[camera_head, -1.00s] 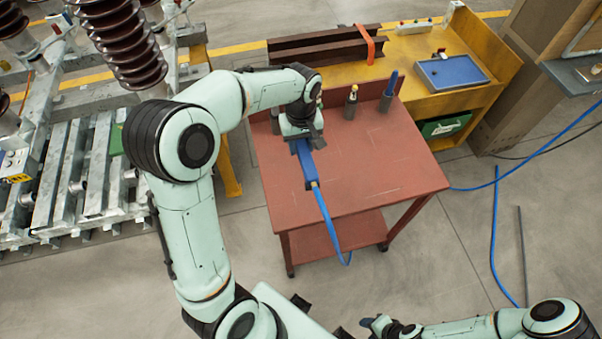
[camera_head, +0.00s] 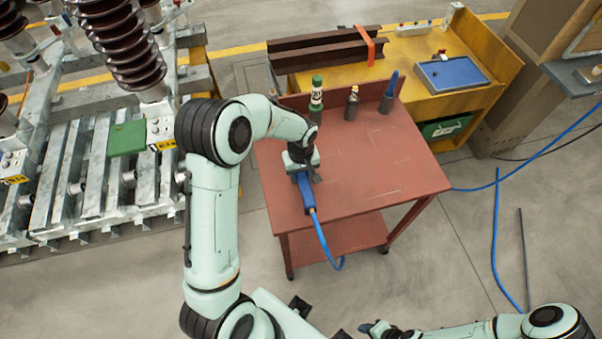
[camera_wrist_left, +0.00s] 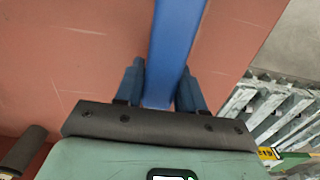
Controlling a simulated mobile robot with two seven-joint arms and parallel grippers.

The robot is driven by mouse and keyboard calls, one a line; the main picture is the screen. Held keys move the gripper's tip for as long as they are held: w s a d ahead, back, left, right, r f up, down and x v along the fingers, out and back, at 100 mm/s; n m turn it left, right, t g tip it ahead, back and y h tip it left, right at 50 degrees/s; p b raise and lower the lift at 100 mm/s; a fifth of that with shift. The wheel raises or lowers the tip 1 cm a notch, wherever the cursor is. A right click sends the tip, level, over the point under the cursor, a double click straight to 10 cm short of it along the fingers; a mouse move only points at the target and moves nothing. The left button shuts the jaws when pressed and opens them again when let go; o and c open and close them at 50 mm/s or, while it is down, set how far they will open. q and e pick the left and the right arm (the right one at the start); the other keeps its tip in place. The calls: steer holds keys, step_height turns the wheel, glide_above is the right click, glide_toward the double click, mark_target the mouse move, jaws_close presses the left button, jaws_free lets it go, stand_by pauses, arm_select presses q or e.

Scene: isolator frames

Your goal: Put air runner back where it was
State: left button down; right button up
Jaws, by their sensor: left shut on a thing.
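The air runner (camera_head: 307,195) is a long blue tool with a blue hose (camera_head: 323,240) leaving its near end. My left gripper (camera_head: 302,176) is shut on it, over the left part of the red table (camera_head: 370,170). In the left wrist view the blue body (camera_wrist_left: 175,45) runs between the two fingers (camera_wrist_left: 160,90) and out of the top of the picture. I cannot tell whether the tool touches the tabletop. My right gripper (camera_head: 372,328) is at the bottom edge, away from the table, and its jaws are too small to read.
A green-capped bottle (camera_head: 316,96), a dark bottle (camera_head: 352,104) and a blue-tipped item (camera_head: 389,92) stand along the table's back edge. A yellow bench (camera_head: 420,75) is behind. Grey metal framework (camera_head: 70,170) is at left. The table's right half is clear.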

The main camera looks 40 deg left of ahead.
arm_select(q)
steer(key=shift+f, duration=0.1)
steer(key=c, duration=1.1)
jaws_free()
steer(key=shift+f, duration=0.15)
steer(key=o, duration=0.4)
step_height(320, 180, up, 12)
steer(key=shift+f+p, duration=0.1)
steer(key=shift+p, duration=0.25)
steer(key=shift+r, duration=0.4)
